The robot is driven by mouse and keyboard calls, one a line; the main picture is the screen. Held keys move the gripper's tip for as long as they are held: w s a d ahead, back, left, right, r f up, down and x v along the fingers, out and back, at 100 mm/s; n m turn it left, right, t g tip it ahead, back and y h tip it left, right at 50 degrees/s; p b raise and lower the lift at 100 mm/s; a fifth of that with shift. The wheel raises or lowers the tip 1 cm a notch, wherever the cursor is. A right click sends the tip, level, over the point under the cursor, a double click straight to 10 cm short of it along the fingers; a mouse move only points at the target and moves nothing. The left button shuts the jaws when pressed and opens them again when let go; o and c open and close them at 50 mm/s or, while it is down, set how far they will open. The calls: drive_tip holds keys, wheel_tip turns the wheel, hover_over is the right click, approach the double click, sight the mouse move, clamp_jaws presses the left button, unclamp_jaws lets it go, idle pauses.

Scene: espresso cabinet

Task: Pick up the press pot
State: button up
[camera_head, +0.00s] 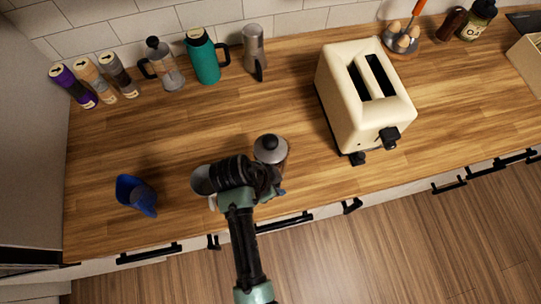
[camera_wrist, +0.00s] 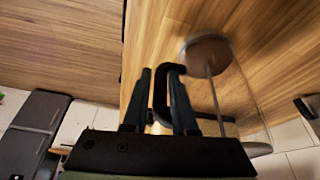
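The press pot (camera_head: 271,152) is upright, with a silver lid and a dark knob, near the counter's front edge in the head view. In the wrist view its clear glass body (camera_wrist: 228,90) stands to the right, with a round plate at its far end and a rod inside. Its black handle (camera_wrist: 160,85) lies between the two fingers of my gripper (camera_wrist: 160,92), which look closed in on it. In the head view my gripper (camera_head: 268,182) is beside the pot, and my arm hides its lower part. I cannot tell whether the pot's base touches the counter.
A cream toaster (camera_head: 362,100) stands to the pot's right. A blue cup-like object (camera_head: 136,193) is at the left. Along the back wall are another pot with a black handle (camera_head: 165,66), a teal bottle (camera_head: 204,60), a grey jug (camera_head: 254,50) and several canisters. The middle of the counter is clear.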

drive_tip(key=shift+f, duration=0.15)
clamp_jaws()
drive_tip(key=shift+w, duration=0.15)
idle(1.2)
